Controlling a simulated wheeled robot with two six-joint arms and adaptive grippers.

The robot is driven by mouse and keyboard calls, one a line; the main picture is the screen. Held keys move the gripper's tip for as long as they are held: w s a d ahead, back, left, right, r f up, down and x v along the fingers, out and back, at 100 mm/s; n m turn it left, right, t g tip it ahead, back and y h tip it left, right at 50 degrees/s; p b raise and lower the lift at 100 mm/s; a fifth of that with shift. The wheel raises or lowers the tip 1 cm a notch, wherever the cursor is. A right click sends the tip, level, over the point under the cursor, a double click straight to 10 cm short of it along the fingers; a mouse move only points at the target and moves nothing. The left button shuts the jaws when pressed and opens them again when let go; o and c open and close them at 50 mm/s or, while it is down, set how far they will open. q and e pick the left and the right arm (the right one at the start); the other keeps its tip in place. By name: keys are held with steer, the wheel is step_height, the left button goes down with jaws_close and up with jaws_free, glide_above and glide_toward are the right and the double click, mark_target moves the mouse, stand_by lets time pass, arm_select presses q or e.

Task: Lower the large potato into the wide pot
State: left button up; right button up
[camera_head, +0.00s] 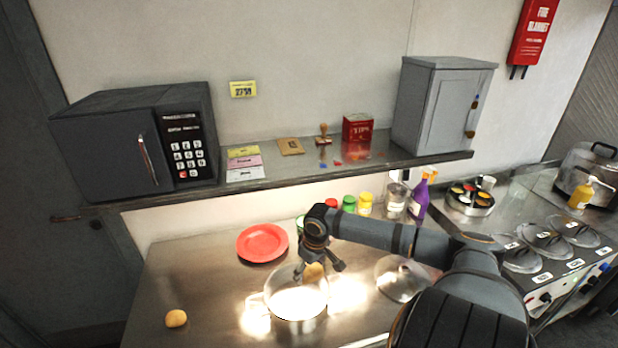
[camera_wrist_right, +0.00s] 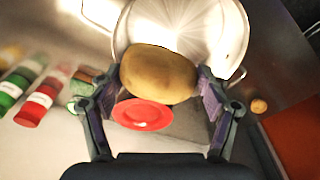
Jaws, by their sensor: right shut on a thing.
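The large potato (camera_wrist_right: 158,75) is brown and rounded, held between the fingers of my right gripper (camera_wrist_right: 160,88) in the right wrist view. In the head view my right gripper (camera_head: 318,267) is over the wide pot (camera_head: 296,299), with the potato (camera_head: 314,272) low between its fingers. The shiny metal pot (camera_wrist_right: 226,45) lies behind the potato in the wrist view. I cannot tell how far the potato is from the pot's floor. A smaller potato (camera_head: 176,318) lies on the counter to the left. My left gripper is not in view.
A red plate (camera_head: 263,243) lies behind the pot. A glass lid (camera_head: 402,279) lies to its right. Several coloured bottles (camera_head: 349,204) stand at the back under the shelf (camera_head: 400,166).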

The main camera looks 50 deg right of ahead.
steer(key=b, duration=0.6)
glide_above(308, 302)
steer(key=shift+s+f, duration=0.2)
steer(key=shift+f, duration=1.9)
steer(key=shift+s+f, duration=0.15)
steer(key=shift+f, duration=1.9)
steer(key=shift+f+b, duration=0.35)
steer(key=shift+b, duration=0.05)
steer(key=shift+f+b, duration=1.7)
steer(key=shift+f, duration=0.8)
steer(key=o, duration=1.2)
steer(key=shift+o, duration=0.3)
